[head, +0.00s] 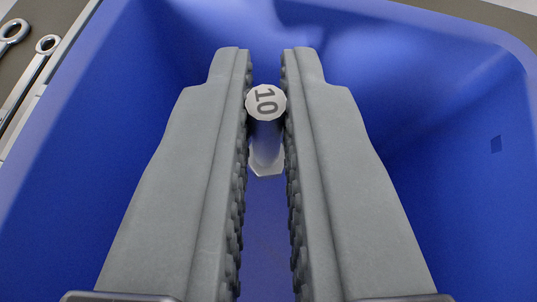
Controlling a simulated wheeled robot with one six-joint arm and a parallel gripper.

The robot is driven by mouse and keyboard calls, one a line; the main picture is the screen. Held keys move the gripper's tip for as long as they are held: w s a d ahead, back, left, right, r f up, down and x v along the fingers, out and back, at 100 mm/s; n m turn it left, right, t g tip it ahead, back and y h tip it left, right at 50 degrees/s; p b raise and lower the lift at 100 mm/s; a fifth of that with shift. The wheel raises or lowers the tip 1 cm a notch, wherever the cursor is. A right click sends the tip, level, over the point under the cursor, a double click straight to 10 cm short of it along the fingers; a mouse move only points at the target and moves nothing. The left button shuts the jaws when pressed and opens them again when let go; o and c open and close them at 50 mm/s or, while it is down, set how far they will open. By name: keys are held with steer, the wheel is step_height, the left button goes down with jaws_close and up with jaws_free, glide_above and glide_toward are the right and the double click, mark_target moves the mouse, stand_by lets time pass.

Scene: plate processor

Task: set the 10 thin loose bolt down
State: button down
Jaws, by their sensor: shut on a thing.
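The thin bolt marked 10 (266,103) is near the middle of the head view. Its round, pale end with a dark "10" faces me, and its shank runs down and away to a wider pale hexagonal part (266,164) at its far end. My gripper (266,88) is shut on the bolt, with one grey ridged finger on each side near the fingertips. The gripper and bolt are over the inside of a blue bin (420,110). I cannot tell whether the bolt's far end touches the bin floor.
The bin's walls rise around the gripper at left, back and right. Two metal wrenches (25,90) lie outside the bin at the upper left, on a dark surface beside a pale edge strip. The visible bin floor looks empty.

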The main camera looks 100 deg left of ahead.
mark_target(267, 165)
steer(key=shift+f, duration=1.4)
steer(key=shift+f, duration=0.6)
steer(key=c, duration=1.5)
jaws_free()
steer(key=shift+c, duration=0.2)
steer(key=shift+r, duration=0.1)
steer(key=shift+r, duration=0.25)
steer(key=v, duration=0.7)
steer(key=shift+d+r, duration=0.2)
steer(key=shift+r, duration=0.2)
